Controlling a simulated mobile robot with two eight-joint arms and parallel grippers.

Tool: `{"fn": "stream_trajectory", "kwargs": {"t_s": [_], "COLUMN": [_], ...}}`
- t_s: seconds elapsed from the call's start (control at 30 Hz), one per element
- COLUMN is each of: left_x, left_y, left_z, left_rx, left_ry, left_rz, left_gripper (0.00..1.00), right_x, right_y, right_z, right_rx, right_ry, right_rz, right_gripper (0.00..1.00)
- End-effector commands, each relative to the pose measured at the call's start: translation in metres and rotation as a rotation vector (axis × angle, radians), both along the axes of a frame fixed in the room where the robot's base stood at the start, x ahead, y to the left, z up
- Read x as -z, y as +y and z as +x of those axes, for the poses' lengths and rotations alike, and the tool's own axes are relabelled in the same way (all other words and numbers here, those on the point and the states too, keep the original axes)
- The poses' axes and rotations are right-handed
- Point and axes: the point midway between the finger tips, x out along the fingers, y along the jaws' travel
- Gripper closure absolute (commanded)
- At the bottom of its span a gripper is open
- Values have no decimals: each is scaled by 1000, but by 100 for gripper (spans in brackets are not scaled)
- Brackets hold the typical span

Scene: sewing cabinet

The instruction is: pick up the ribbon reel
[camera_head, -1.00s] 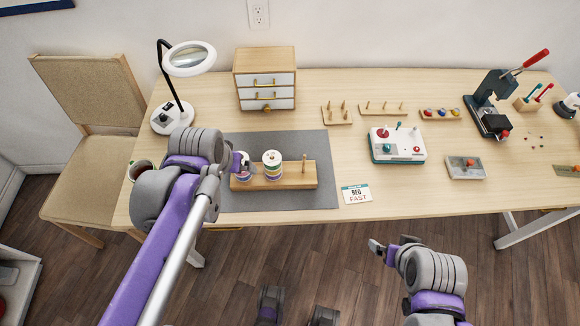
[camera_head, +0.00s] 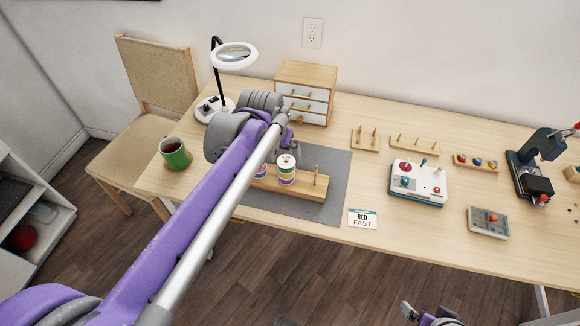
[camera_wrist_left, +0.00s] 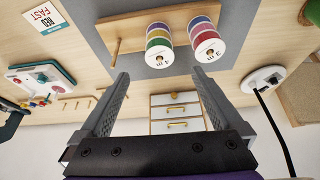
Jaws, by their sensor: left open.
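Two ribbon reel stacks stand on a wooden peg stand (camera_head: 305,188). One, with green, yellow and purple bands (camera_head: 287,169), shows clearly in the head view; it also shows in the left wrist view (camera_wrist_left: 159,44). The other, with red, purple and blue bands (camera_wrist_left: 206,42), is mostly hidden behind my left arm in the head view. My left gripper (camera_wrist_left: 159,77) is open and empty, its fingertips apart from both reels, which appear above them in the wrist view. In the head view the left forearm hides most of it. My right gripper (camera_head: 422,312) is at the bottom edge, only partly visible.
A magnifier lamp (camera_head: 233,56), a drawer box (camera_head: 304,90) and a green mug (camera_head: 175,154) surround the grey mat (camera_head: 333,168). Peg boards, a button device (camera_head: 419,183) and a press (camera_head: 535,165) stand to the right. A card (camera_head: 362,219) lies by the front edge.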

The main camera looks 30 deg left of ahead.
Motion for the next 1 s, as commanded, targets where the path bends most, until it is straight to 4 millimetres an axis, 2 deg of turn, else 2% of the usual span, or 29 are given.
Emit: {"fn": "stream_trajectory", "kwargs": {"t_s": [0.13, 0.37, 0.67, 0.97, 1.0], "left_x": [24, 40, 78, 83, 83], "left_y": [1, 2, 4, 4, 4], "left_z": [10, 17, 34, 36, 36], "left_rx": [0, 1, 1, 1, 1], "left_ry": [0, 0, 0, -1, 0], "left_rz": [0, -1, -1, 0, -1], "left_gripper": [0, 0, 0, 0, 5], "right_x": [4, 6, 9, 10, 10], "right_y": [0, 0, 0, 0, 0], "right_z": [-1, -1, -2, -2, -2], "right_rx": [0, 0, 0, 0, 0], "right_ry": [1, 2, 3, 4, 3], "right_rz": [0, 0, 0, 0, 0], "right_gripper": [0, 0, 0, 0, 0]}}
